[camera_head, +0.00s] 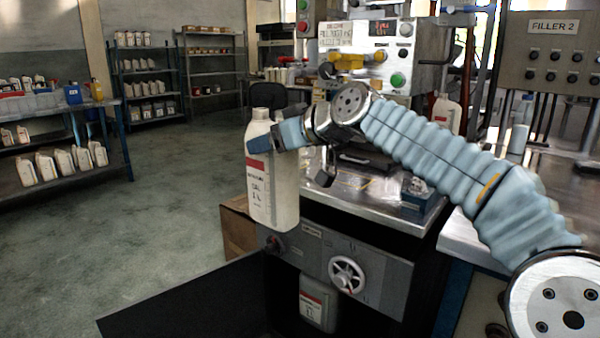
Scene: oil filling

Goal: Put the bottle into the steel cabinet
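A white bottle (272,192) with a red and white label is upright in my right gripper (268,140), whose fingers are shut around its upper part. The bottle hangs in front of the left side of the steel cabinet (385,268), which has a handwheel on its grey front panel. Below the panel is a dark opening, where another pale bottle (318,303) with a red label is partly seen. A flat black panel (200,305) extends left from the opening, perhaps an open door. My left gripper is out of view.
A cardboard box (237,230) stands behind the held bottle, left of the cabinet. A metal worktop (350,185) and filling machine are above and behind. Shelves with several bottles (65,162) are at the left. The floor between is clear.

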